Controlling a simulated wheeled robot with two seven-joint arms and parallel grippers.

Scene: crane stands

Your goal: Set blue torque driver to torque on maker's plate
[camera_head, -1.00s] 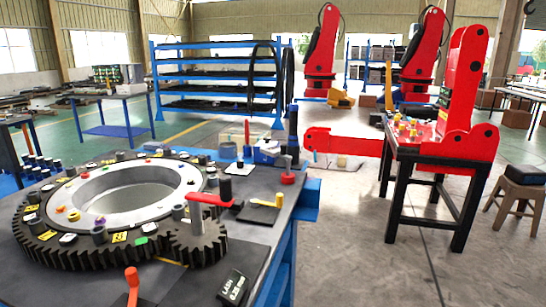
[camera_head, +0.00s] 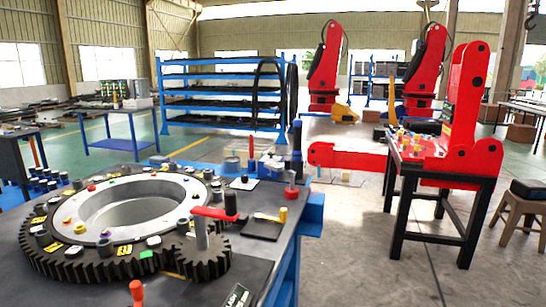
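An upright tool with a blue top and dark body (camera_head: 297,136) stands at the right rear of the workbench (camera_head: 195,285); I cannot tell for sure that it is the blue torque driver. Its setting is not readable. No plate is clearly recognisable as the maker's plate. A small pale marking (camera_head: 447,122) shows on the red crane stand (camera_head: 470,95), too small to read. A dark label block (camera_head: 238,297), with only part of its lettering showing, is cut by the bottom edge. Neither of my grippers is in view.
A large toothed ring (camera_head: 58,262) with small markers meshes with a pinion (camera_head: 205,262) under a red-handled crank (camera_head: 213,212). A black pad (camera_head: 262,229), a red-topped post (camera_head: 292,192) and an orange handle (camera_head: 137,292) are near. A black table (camera_head: 405,200) stands right; floor between is clear.

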